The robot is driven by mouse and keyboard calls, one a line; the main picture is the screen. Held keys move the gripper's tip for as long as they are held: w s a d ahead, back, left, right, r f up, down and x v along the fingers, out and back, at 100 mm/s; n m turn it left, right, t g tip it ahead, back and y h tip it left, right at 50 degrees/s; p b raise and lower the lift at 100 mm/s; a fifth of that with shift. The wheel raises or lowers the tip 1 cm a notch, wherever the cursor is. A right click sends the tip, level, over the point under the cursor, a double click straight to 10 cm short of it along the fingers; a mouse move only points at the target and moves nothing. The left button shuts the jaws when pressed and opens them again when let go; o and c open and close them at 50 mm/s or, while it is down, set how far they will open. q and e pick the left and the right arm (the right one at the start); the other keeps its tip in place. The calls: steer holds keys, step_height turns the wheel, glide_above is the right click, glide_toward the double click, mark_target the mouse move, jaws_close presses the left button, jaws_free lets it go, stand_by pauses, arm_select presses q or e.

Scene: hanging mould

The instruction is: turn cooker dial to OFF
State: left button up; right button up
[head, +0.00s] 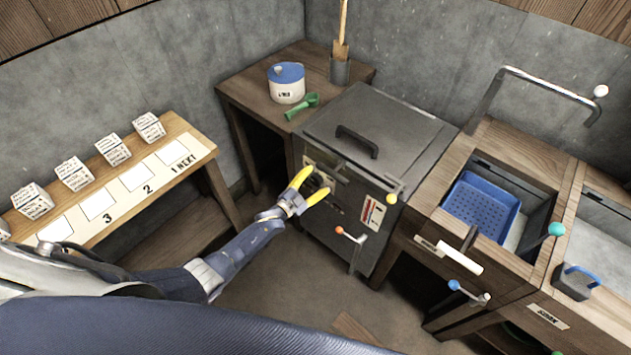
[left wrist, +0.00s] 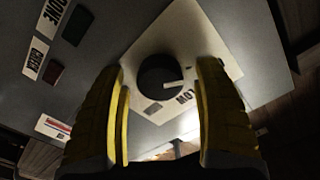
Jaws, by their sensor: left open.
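The cooker (head: 375,125) is a grey metal box with a black-handled lid, at the centre of the head view. Its dial (left wrist: 158,78) is round and black with a white pointer mark, on a pale plate (left wrist: 190,35) on the cooker's front. In the left wrist view the pointer points right, near an upside-down LOW label (left wrist: 184,97). My left gripper (head: 311,187) has yellow fingers and is open at the cooker front. In the left wrist view its fingers (left wrist: 164,75) stand on either side of the dial, with visible gaps. No OFF mark is readable. My right gripper is not in view.
DONE (left wrist: 53,14) and CHECK (left wrist: 36,58) labels sit beside dark squares on the panel. A red-ended lever (head: 350,236) and a yellow knob (head: 392,198) are right of my gripper. A blue basket (head: 482,207) lies in the right bench. Open floor lies below.

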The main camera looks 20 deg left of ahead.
arm_select(q)
steer(key=v, duration=1.2)
stand_by(0.6)
